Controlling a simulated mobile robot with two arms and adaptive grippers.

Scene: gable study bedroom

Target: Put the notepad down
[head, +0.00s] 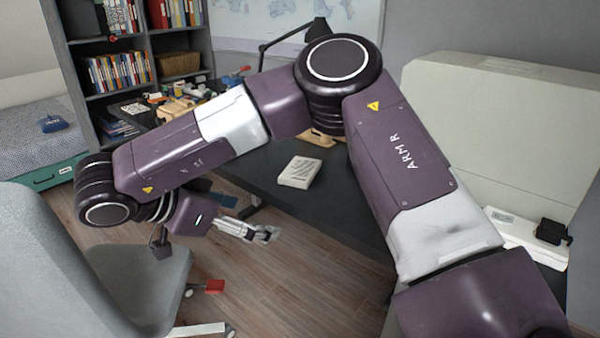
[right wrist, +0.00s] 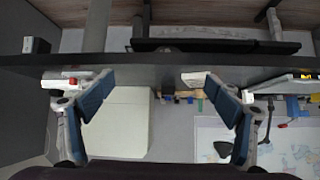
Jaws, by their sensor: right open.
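The notepad (head: 299,172) appears as a thick off-white block lying flat on the dark desk, near its front edge, in the head view. My right gripper (head: 262,233) is open and empty. In the head view it hangs in front of the desk, left of and lower in the picture than the notepad, and apart from it. In the right wrist view, the two blue-padded fingers (right wrist: 160,98) are spread wide with nothing between them. A pale object beside one fingertip there may be the notepad; I cannot tell surely. My left gripper is not in view.
The dark desk (head: 262,178) has bare surface around the notepad. Small items crowd its far left. A big pale case (head: 490,125) stands at right. A grey chair (head: 75,270) is at left front, and a bookshelf (head: 125,60) behind. My right arm hides part of the desk.

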